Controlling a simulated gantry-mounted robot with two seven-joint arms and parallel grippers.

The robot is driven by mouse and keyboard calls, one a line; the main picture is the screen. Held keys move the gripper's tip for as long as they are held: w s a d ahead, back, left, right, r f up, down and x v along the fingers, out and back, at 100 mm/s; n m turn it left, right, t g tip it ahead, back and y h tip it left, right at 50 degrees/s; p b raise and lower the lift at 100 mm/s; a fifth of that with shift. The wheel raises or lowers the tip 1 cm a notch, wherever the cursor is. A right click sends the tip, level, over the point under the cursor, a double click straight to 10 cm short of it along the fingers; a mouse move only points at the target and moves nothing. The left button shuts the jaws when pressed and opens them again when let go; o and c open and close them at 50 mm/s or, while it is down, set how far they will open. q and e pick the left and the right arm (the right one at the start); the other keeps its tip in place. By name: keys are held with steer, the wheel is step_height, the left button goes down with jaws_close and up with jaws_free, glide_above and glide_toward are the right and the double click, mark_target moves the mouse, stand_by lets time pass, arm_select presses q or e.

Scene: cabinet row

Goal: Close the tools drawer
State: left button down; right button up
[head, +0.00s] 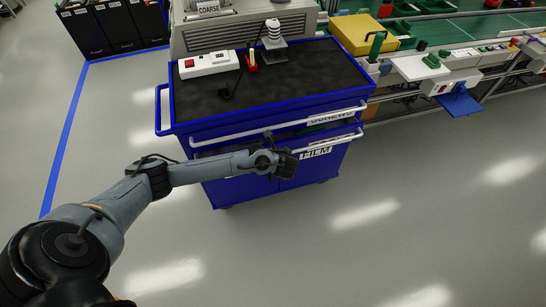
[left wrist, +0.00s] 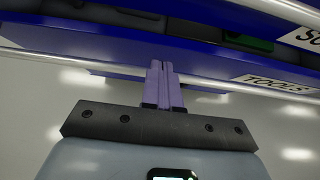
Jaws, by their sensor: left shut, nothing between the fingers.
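The tools drawer, with its TOOLS label (left wrist: 265,81), is the lower labelled drawer of a blue cabinet (head: 350,62). It stands partly open: in the left wrist view grey items and a green item (left wrist: 258,44) show behind its blue front (left wrist: 215,65). Its label (head: 316,152) and white handle (head: 335,141) also show in the head view. My left gripper (head: 294,157) is at the drawer's front, near the handle. Its fingers (left wrist: 160,72) are shut and empty, pointing at the front; whether they touch it is unclear. My right gripper is out of view.
The screws drawer (head: 331,117) is just above. A power strip (head: 208,64), a red-handled item (head: 251,62) and a grey machine (head: 245,32) stand on the cabinet top. A workbench (head: 470,60) is at the right. The floor in front is clear.

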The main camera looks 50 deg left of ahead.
mark_target(266, 145)
arm_select(q)
steer(key=b+x, duration=0.1)
steer(key=x, duration=0.2)
steer(key=shift+w+a+f, duration=0.1)
steer(key=shift+a+f, duration=0.1)
steer(key=shift+f, duration=0.1)
steer(key=shift+w+a+f+b, duration=0.2)
steer(key=shift+a+f+b, duration=0.1)
steer(key=shift+a+b, duration=0.1)
steer(key=shift+w+a, duration=0.25)
steer(key=shift+a, duration=0.3)
steer(key=shift+w+a, duration=0.3)
steer(key=shift+a, duration=0.25)
steer(key=shift+w+a, duration=0.1)
